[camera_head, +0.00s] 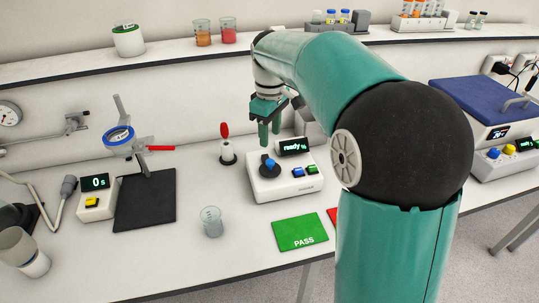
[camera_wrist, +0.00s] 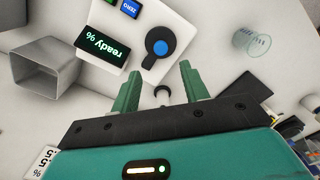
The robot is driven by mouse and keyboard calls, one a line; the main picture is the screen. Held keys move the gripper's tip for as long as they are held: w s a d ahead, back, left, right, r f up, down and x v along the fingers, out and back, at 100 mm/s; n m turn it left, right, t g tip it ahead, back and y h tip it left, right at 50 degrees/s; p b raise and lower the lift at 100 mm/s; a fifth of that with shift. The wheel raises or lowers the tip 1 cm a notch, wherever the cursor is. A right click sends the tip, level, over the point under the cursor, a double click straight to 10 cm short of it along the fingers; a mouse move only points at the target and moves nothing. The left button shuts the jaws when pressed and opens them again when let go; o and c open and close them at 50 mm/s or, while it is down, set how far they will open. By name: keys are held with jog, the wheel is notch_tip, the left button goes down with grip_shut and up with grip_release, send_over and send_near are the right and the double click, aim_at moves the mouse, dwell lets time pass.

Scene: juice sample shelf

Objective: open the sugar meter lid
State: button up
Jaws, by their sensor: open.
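The sugar meter (camera_head: 258,190) is a white box on the bench with a dark display reading "ready %" (camera_head: 293,146). Its lid (camera_head: 268,170) is a small black disc with a blue centre and a short tab, and looks flat on the meter's top. In the wrist view the lid (camera_wrist: 149,61) lies just beyond my fingertips, with the meter (camera_wrist: 140,22) around it. My gripper (camera_head: 269,139) is above the lid's back side, fingers pointing down. In the wrist view my gripper (camera_wrist: 160,73) is open with nothing held between its fingers.
A grey open box (camera_wrist: 43,70) stands beside the meter. A glass beaker (camera_head: 212,222) is in front left, a green PASS mat (camera_head: 300,233) in front. A shelf edge (camera_head: 180,56) runs behind.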

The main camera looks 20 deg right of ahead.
aim_at(270, 161)
jog(key=f, duration=0.7)
jog(key=shift+s+f, duration=0.25)
jog(key=shift+w+f, duration=0.1)
jog(key=shift+f, duration=0.45)
grip_shut()
